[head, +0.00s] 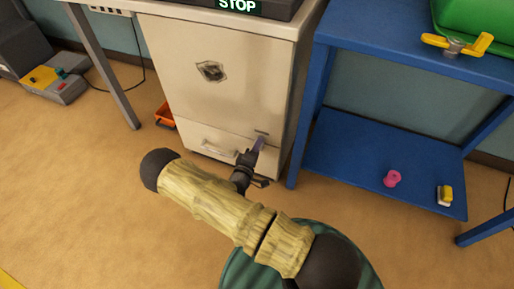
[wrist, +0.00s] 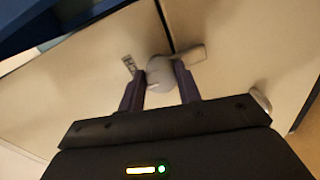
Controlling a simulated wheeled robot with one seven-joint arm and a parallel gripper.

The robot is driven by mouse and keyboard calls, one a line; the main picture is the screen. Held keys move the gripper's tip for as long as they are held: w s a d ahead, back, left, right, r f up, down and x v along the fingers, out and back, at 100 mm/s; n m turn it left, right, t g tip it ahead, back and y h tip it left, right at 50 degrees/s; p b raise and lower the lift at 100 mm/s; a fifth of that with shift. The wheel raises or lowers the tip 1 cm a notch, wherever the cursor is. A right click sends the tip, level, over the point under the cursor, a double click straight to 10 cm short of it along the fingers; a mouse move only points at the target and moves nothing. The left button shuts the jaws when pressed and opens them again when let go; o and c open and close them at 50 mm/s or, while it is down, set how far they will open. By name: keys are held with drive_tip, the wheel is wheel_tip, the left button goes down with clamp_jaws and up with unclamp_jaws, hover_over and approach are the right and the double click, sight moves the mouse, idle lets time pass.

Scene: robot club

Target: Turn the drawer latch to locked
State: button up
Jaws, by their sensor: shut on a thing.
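The drawer latch (wrist: 160,72) is a pale grey round hub with a flat bar (wrist: 190,56) reaching to the right in the wrist view, by the dark seam at the drawer's edge. My gripper (wrist: 160,80) has its two purple fingers on either side of the hub, shut on it. In the head view my gripper (head: 258,145) is at the upper right of the low drawer (head: 200,132) in the cream cabinet, and it hides most of the latch. The drawer front looks closed.
The drawer handle (head: 220,146) is left of my gripper. A blue shelf unit (head: 345,160) stands close on the right, with a pink spool-like thing (head: 392,178) on its lower board. An orange bin (head: 165,115) is left of the cabinet. The floor in front is mostly clear.

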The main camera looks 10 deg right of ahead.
drive_tip(key=shift+f, duration=0.1)
drive_tip(key=o, duration=1)
drive_tip(key=shift+c, duration=0.2)
drive_tip(key=shift+s+a, duration=0.1)
drive_tip(key=p+v, duration=0.5)
drive_tip(key=v, duration=1.2)
